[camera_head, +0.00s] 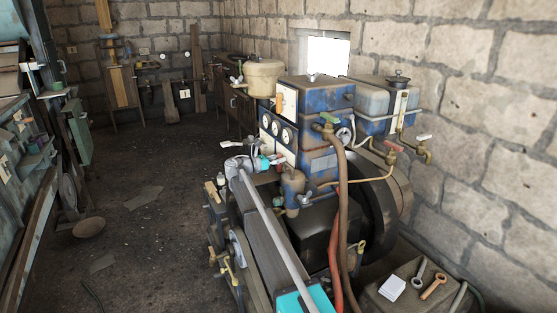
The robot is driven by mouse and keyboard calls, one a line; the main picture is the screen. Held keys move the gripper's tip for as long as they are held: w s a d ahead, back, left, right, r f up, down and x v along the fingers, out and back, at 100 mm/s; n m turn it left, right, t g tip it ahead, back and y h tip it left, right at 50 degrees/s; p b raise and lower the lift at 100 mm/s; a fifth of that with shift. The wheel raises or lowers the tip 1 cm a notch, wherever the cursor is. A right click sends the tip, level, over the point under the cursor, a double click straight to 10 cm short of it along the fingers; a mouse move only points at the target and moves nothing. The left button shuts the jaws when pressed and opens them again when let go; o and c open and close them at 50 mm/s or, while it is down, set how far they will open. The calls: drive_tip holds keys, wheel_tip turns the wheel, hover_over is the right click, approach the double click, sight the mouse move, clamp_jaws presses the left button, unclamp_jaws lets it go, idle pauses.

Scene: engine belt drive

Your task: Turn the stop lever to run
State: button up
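The blue engine (315,98) stands at the centre right, with several gauges on its front panel. I cannot tell for certain which of its levers is the stop lever. A small pale handle (258,144) shows at the left of the panel, just above the end of my arm. My long grey arm reaches up from the bottom of the picture. My gripper (236,166) is at its far end, in front of the engine's left side. It is small and crowded by the wrist and fittings, so its fingers and any contact are unclear.
Valves with a green handle (327,118) and a red handle (391,147) stick out on the right. A brown hose (341,190) hangs down the front. A dark flywheel (385,205) is at the right. Open floor (140,215) lies left of the engine.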

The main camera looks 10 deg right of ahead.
clamp_jaws()
drive_tip(key=shift+a, duration=0.3)
drive_tip(key=shift+d, duration=0.2)
drive_tip(key=shift+s+d+m, duration=0.1)
drive_tip(key=shift+m, duration=0.3)
drive_tip(key=m, duration=0.5)
drive_tip(key=s+f+m+b, duration=0.1)
drive_tip(key=m, duration=0.5)
drive_tip(key=s+d+f+m+b, duration=0.1)
drive_tip(key=m, duration=0.5)
drive_tip(key=shift+f, duration=0.15)
